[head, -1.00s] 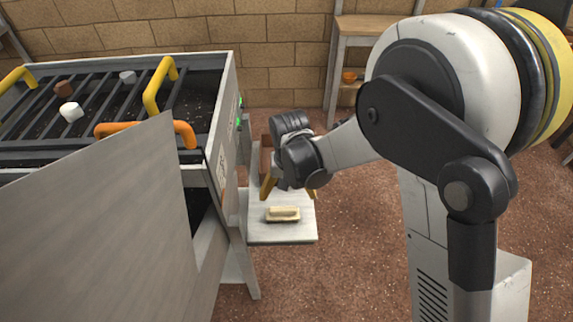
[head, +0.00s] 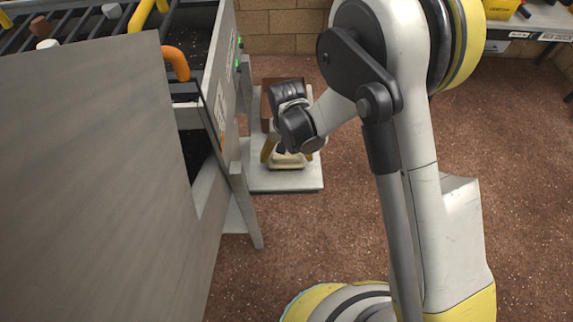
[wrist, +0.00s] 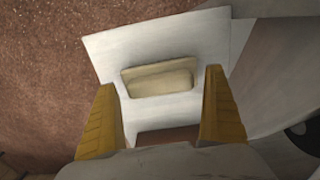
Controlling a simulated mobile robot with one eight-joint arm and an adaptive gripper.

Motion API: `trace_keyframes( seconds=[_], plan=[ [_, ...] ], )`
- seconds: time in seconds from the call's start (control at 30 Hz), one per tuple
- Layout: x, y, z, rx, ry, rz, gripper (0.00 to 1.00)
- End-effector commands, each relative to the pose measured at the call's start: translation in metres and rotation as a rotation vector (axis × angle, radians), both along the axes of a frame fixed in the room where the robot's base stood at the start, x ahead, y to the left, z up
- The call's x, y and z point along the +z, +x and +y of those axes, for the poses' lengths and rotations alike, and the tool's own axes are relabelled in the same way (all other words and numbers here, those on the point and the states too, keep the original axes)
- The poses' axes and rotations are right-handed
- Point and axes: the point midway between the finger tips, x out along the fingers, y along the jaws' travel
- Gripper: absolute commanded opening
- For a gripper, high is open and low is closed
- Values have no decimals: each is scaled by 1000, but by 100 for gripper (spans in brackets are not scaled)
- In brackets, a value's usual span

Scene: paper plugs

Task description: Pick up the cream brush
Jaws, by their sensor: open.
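The cream brush (head: 287,163) lies on a small pale shelf (head: 290,183) beside the grey machine in the head view. My gripper (head: 285,150) is right above it and covers part of it. In the wrist view the brush (wrist: 158,79) is a cream block on a slightly wider base, lying crosswise ahead of the fingertips. My yellow fingers (wrist: 165,88) are spread wide, one toward each end of the brush, with nothing between them. I cannot tell exactly how high the fingertips are above the shelf.
A brown block or box (head: 268,104) stands at the back of the shelf, behind my gripper. The grey machine (head: 216,90) with dark bars and orange and yellow handles rises close on the left. Open reddish floor (head: 340,230) lies to the right.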

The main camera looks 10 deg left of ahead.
Motion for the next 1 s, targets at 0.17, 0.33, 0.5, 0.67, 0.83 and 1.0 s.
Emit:
trace_keyframes(
  seconds=[0.17,0.33,0.5,0.67,0.83,1.0],
  plan=[
    [-1,0,0,0,0,0,100],
    [-1,0,0,0,0,0,60],
    [-1,0,0,0,0,0,45],
    [0,0,0,0,0,0,45],
    [6,0,0,0,0,0,45],
    [29,0,0,0,0,0,45]
  ],
)
